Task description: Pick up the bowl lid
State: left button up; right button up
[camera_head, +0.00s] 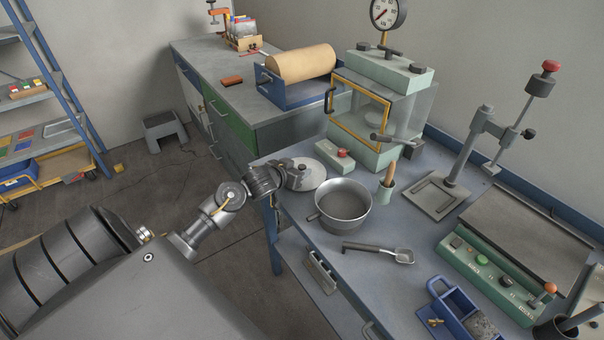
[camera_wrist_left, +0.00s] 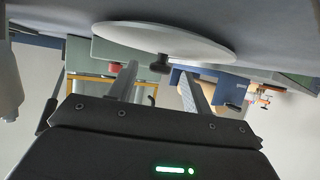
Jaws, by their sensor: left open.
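The bowl lid (camera_head: 316,180) is a pale round disc with a dark knob, lying flat on the bench behind the metal bowl (camera_head: 343,207). In the left wrist view the lid (camera_wrist_left: 165,41) shows upside down, its dark knob pointing down the picture. My left gripper (camera_head: 298,177) is at the lid's left side and covers part of it. In the wrist view its two fingers (camera_wrist_left: 157,70) are apart, and the knob appears between their tips. I cannot tell whether either finger touches it. My right gripper is not in view.
A green-framed chamber (camera_head: 385,98) and a small green box with a red button (camera_head: 335,155) stand behind the lid. A wooden-handled tool in a green cup (camera_head: 386,188) is right of the bowl. A scoop (camera_head: 380,250) lies in front.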

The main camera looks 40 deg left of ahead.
pick_arm(q)
jog(key=shift+w+f, duration=0.2)
jog(key=shift+w, duration=0.2)
jog(key=shift+a, duration=0.1)
grip_shut()
jog(key=shift+r, duration=0.15)
